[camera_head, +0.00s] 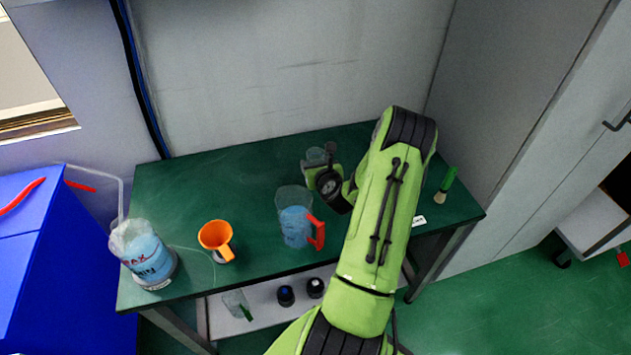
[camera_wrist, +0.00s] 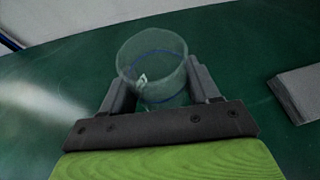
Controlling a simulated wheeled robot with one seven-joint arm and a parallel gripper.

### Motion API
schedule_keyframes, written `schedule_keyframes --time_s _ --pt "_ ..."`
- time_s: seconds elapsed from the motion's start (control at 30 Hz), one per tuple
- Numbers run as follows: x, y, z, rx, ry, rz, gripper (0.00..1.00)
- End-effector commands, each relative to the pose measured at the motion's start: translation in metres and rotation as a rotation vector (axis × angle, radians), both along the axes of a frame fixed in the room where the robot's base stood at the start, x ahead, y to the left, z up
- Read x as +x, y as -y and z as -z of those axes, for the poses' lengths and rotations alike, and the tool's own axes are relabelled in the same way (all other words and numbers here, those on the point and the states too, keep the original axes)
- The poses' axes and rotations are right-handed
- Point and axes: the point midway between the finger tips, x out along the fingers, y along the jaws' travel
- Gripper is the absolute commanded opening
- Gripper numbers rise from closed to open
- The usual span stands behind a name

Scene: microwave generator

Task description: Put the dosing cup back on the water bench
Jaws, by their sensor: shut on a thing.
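The dosing cup (camera_wrist: 152,68) is a clear, see-through cup with a blue line around it. In the wrist view it stands between the two fingers of my gripper (camera_wrist: 160,90), which is shut on it. In the head view the cup (camera_head: 316,156) shows faintly beyond my wrist, over the back part of the green water bench (camera_head: 180,190). My gripper (camera_head: 312,168) is partly hidden by the wrist there. The cup looks upright. I cannot tell whether its base touches the bench top.
A clear jug with a red handle (camera_head: 295,225) holds blue water in front of the gripper. An orange funnel (camera_head: 215,236) and a blue-filled container (camera_head: 142,255) stand at the left. A green brush (camera_head: 446,185) lies at the right. A lower shelf (camera_head: 262,310) holds small items.

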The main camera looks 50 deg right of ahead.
Motion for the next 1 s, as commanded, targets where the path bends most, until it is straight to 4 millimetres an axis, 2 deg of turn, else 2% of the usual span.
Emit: schedule_keyframes --time_s 0.23,0.57,0.6,0.73,1.0 --pt "0.0 0.0 0.042 0.0 0.0 0.002 0.27" --pt "0.0 0.0 0.043 -0.002 0.001 0.001 0.27" --pt "0.0 0.0 0.042 -0.002 0.001 0.001 0.65" --pt "0.0 0.0 0.042 -0.002 0.001 0.001 0.85" --pt "0.0 0.0 0.04 -0.003 0.0 0.0 0.86"
